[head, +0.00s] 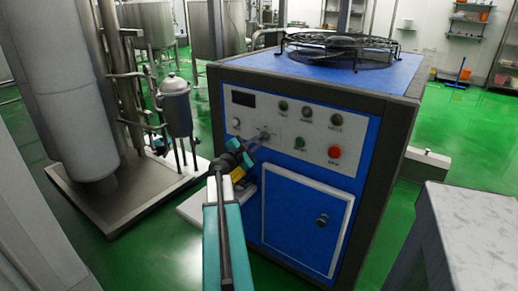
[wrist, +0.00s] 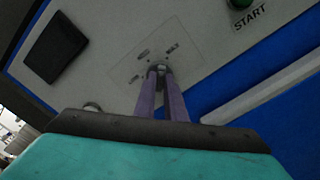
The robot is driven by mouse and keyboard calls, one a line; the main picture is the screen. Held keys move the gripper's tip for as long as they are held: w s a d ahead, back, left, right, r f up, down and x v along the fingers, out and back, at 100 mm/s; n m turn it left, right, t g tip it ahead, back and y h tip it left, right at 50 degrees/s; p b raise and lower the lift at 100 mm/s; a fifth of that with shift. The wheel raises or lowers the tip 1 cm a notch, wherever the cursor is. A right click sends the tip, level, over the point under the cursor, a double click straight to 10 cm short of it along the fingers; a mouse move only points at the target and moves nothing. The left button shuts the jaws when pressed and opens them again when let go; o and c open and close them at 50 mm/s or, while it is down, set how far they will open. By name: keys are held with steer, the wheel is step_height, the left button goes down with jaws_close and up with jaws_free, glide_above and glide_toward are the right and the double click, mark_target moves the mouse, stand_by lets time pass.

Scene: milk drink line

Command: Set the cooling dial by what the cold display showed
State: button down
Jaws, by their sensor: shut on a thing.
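The blue cooling unit (head: 310,120) has a light grey control panel on its front. In the head view my gripper (head: 256,143) reaches the panel's lower left, and the dial (head: 265,135) shows just past the fingertips. The display (head: 243,100) is dark, with no readable figures; it is also dark in the wrist view (wrist: 56,47).
A green START button (wrist: 240,3) is at the upper right of the wrist view. A red button (head: 334,152) and several other buttons sit right of the dial. A blue door (head: 303,220) is below. A grey table (head: 468,225) stands at right.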

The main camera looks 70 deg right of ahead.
steer(key=m+b, duration=0.2)
steer(key=b, duration=0.1)
steer(key=shift+f, duration=0.15)
steer(key=shift+m+b, duration=0.5)
steer(key=c, duration=1.8)
jaws_free()
steer(key=shift+v, duration=6.9)
